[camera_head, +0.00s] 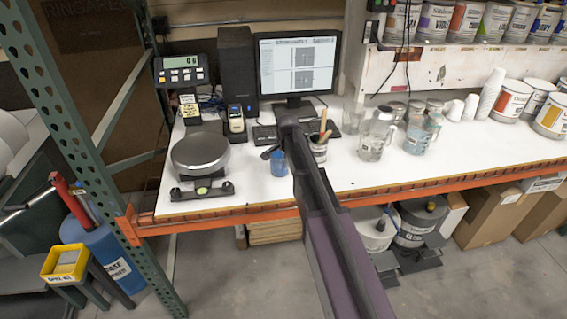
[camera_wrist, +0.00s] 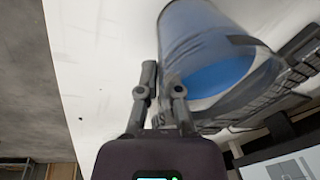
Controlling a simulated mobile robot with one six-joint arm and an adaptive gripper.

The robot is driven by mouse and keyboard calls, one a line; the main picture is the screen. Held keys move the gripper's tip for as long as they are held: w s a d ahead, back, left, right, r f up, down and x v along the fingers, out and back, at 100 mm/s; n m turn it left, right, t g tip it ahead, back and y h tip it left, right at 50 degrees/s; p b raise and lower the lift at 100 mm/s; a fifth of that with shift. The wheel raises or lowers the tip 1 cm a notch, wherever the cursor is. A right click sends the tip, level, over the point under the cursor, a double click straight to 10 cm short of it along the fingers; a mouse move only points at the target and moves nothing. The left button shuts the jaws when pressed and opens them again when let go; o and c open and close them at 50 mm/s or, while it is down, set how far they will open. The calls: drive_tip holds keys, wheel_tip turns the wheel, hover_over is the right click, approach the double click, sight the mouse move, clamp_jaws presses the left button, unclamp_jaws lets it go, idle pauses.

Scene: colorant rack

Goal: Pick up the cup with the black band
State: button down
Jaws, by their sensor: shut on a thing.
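A translucent blue cup (camera_head: 279,164) is on or just above the white bench, left of my arm in the head view. In the wrist view the cup (camera_wrist: 207,50) is large, with blue inside and a dark band partly showing on its side. My gripper (camera_wrist: 162,75) is shut on the cup's near edge, with one finger outside and the other overlapping the wall. It also shows as a dark shape at the cup in the head view (camera_head: 269,153). I cannot tell whether the cup is clear of the bench.
A pen holder (camera_head: 319,151) stands just right of my arm. A round scale (camera_head: 200,153) is to the left. A keyboard (camera_head: 264,135) and monitor (camera_head: 298,65) are behind. Clear jugs (camera_head: 375,137) stand to the right. Bare bench (camera_head: 240,180) lies in front.

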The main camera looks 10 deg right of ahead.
drive_tip(key=shift+r+p, duration=0.45)
drive_tip(key=shift+p, duration=0.05)
drive_tip(key=shift+r+p, duration=1.35)
drive_tip(key=shift+r, duration=0.05)
drive_tip(key=s+r+p, duration=0.1)
drive_tip(key=s, duration=1.4)
drive_tip(key=shift+s+d+r, duration=0.15)
drive_tip(key=shift+s+d, duration=0.15)
drive_tip(key=shift+s, duration=0.05)
drive_tip(key=shift+s, duration=0.1)
idle(0.6)
drive_tip(key=shift+f+b, duration=0.35)
drive_tip(key=shift+f, duration=0.2)
drive_tip(key=shift+d, duration=0.15)
